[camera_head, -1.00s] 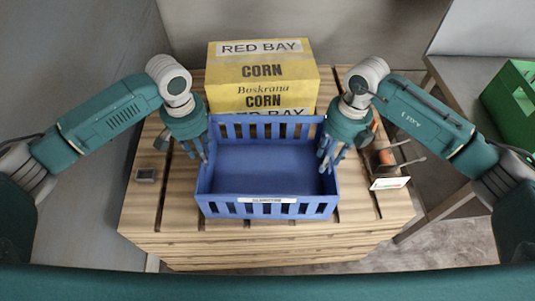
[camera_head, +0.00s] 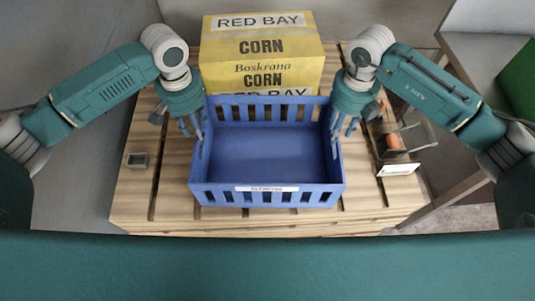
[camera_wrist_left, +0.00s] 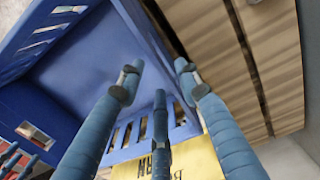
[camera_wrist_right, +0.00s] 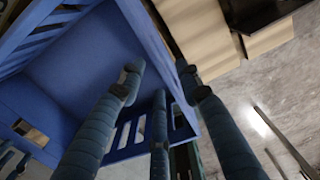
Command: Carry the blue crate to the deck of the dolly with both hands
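The blue crate (camera_head: 266,198) is empty and stands level on a slatted wooden pallet stack (camera_head: 168,190). My left gripper (camera_head: 192,130) is at the crate's left side wall, fingers pointing down. In the left wrist view its fingers (camera_wrist_left: 158,75) are spread, with the crate wall (camera_wrist_left: 147,35) between them. My right gripper (camera_head: 343,132) is at the right side wall. In the right wrist view its fingers (camera_wrist_right: 158,75) are also spread, either side of the wall (camera_wrist_right: 145,30). Contact with the walls cannot be told. I cannot make out a dolly.
A yellow corn carton (camera_head: 262,62) stands right behind the crate. A small grey block (camera_head: 138,160) lies left. A wire holder with an orange item (camera_head: 393,141) and a white label card (camera_head: 397,170) are right. A green container (camera_head: 518,80) is at the far right edge.

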